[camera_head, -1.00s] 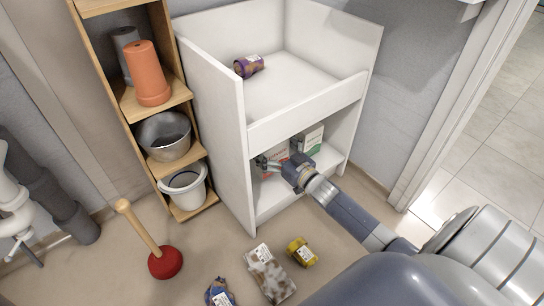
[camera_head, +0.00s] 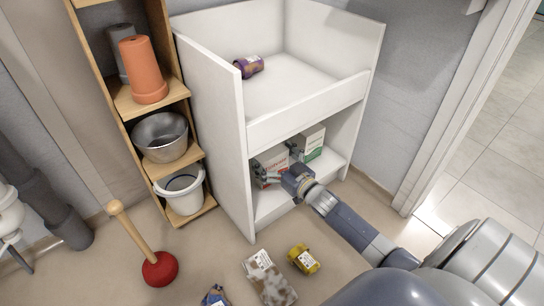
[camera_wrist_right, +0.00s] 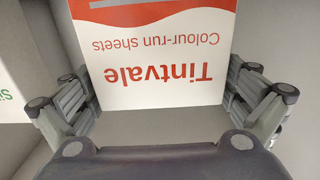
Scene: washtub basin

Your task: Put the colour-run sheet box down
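The colour-run sheet box (camera_head: 270,161), white and red, stands in the lower compartment of the white cabinet. In the right wrist view its printed face (camera_wrist_right: 160,60) shows upside down, filling the upper middle. My right gripper (camera_head: 280,166) is in front of the box; in the wrist view its fingers (camera_wrist_right: 162,88) are spread wide, one near each side edge of the box. I cannot tell whether either finger touches it. The box seems to rest on the lower shelf (camera_head: 272,206), though its base is partly hidden by the gripper. My left gripper is not in view.
A green and white box (camera_head: 310,144) stands right of the colour-run sheet box. A purple item (camera_head: 249,67) lies in the upper tray. A plunger (camera_head: 158,268), a stained packet (camera_head: 268,277) and a yellow item (camera_head: 303,259) are on the floor.

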